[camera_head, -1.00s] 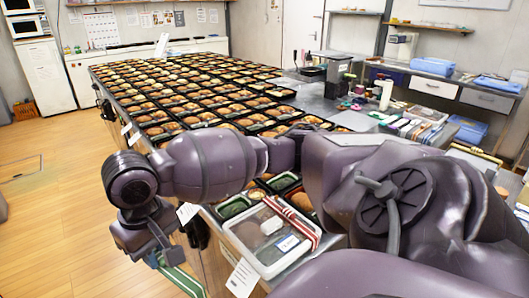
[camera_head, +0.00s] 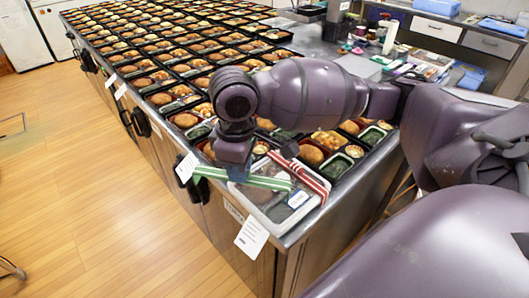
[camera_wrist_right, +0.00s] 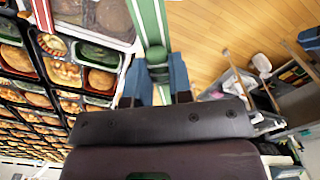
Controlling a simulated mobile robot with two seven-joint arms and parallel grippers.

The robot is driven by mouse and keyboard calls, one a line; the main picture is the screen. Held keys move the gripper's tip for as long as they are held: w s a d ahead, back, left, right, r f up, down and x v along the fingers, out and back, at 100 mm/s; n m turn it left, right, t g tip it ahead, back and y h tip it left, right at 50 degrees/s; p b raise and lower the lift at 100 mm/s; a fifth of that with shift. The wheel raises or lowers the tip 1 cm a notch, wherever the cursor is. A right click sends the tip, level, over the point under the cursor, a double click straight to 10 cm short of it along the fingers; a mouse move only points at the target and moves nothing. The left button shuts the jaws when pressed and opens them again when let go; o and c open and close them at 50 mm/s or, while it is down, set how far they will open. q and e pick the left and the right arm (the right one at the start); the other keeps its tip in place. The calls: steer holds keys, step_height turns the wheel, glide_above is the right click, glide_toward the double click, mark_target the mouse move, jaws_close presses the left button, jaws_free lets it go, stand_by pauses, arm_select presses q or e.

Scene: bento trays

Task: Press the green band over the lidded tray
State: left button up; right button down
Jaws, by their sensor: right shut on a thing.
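The lidded tray (camera_head: 269,212) sits at the near corner of the counter, under a clear lid with a white label. A red-and-white band (camera_head: 306,181) crosses its right part. The green band (camera_head: 267,182) is a green-and-white strip reaching across the tray's far left part and out past its left edge. My right gripper (camera_head: 234,172) is shut on the band at the tray's left edge. The right wrist view shows the band (camera_wrist_right: 149,25) between the blue fingers (camera_wrist_right: 156,80). I cannot tell whether the band touches the lid. My left gripper is out of view.
Open food trays (camera_head: 190,82) fill the counter behind the lidded tray. White paper tags (camera_head: 251,237) hang at the counter's front edge. The wooden floor (camera_head: 100,200) at left is clear. Bottles and tools stand on the counter at right.

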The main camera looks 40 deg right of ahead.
steer(key=n, duration=0.3)
steer(key=shift+d, duration=0.3)
steer(key=n, duration=0.3)
steer(key=shift+d+n, duration=0.3)
steer(key=d+n, duration=0.1)
steer(key=n, duration=0.6)
steer(key=d+n, duration=0.1)
steer(key=n, duration=0.7)
steer(key=d+n, duration=0.2)
steer(key=n, duration=0.5)
steer(key=shift+s+f+n, duration=0.1)
steer(key=shift+n, duration=0.2)
steer(key=shift+f+b, duration=0.1)
steer(key=shift+b, duration=0.2)
